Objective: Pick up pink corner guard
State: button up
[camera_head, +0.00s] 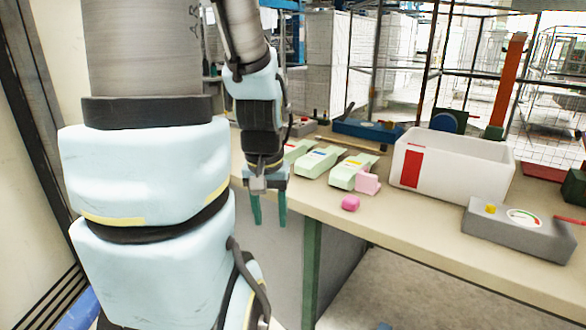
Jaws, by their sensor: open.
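A small deep-pink piece (350,203) lies on the table near its front edge; it looks like the pink corner guard, though its shape is too small to make out. A paler pink block (368,182) sits just behind it, against the end of a pale green press (350,170). My gripper (269,212) has green fingers that point down, apart and empty. It hangs in front of the table's front edge, to the left of the deep-pink piece.
More pale green presses (318,161) stand to the left along the table (420,225). A white bin (460,165) with a red label stands to the right. A grey box with a gauge (520,230) is at the right front. The tabletop between them is bare.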

aim_at(366, 182)
jog(key=l+u, duration=0.15)
jog(key=u, duration=0.3)
jog(key=k+l+u, duration=0.15)
jog(key=u, duration=0.3)
jog(key=k+l+u, duration=0.1)
jog(key=u, duration=0.4)
jog(key=k+l+u, duration=0.1)
jog(key=u, duration=0.35)
jog(key=k+u, duration=0.6)
jog(key=k, duration=0.25)
jog(key=k+j, duration=0.1)
jog(key=k, duration=0.2)
